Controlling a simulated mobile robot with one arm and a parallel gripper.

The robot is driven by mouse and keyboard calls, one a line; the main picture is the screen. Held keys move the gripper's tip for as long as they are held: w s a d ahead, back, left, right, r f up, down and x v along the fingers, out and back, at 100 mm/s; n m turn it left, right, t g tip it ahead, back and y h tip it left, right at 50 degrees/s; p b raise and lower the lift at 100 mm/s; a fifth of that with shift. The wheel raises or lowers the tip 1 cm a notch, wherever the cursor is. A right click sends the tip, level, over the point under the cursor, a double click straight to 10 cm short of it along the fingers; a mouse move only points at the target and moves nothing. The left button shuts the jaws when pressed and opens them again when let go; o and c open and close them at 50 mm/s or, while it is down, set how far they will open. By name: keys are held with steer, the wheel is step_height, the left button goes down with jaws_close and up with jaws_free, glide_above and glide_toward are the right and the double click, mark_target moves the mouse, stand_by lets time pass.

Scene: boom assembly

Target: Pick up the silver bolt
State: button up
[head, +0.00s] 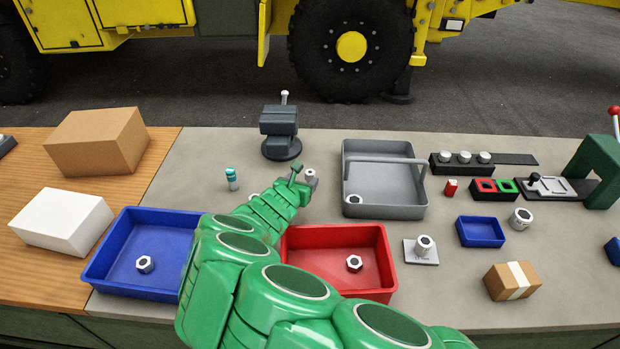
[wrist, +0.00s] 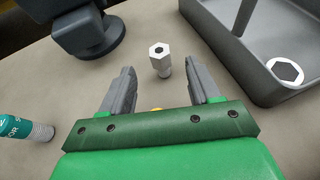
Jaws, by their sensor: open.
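A silver bolt (wrist: 161,62) stands upright on the bench in the wrist view, its hex head on top. It is ahead of my gripper (wrist: 160,80), roughly centred between the two grey fingertips. The fingers are spread apart with nothing held. In the head view the same bolt (head: 311,177) shows just beyond my gripper (head: 301,181), close to the fingers; the green arm reaches in from the front. Whether a finger touches the bolt cannot be told there. Other silver hex pieces lie in the blue bin (head: 145,264), red bin (head: 354,263) and grey tote (head: 354,200).
The grey handled tote (head: 385,211) stands close right of the bolt. A dark vise (head: 280,132) is behind it. The red bin (head: 385,262) and blue bin (head: 110,254) are in front. Bare bench lies around the bolt.

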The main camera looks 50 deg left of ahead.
mark_target(308, 176)
steer(key=shift+x, duration=3.9)
steer(key=shift+s, duration=0.1)
steer(key=shift+c, duration=0.2)
jaws_close()
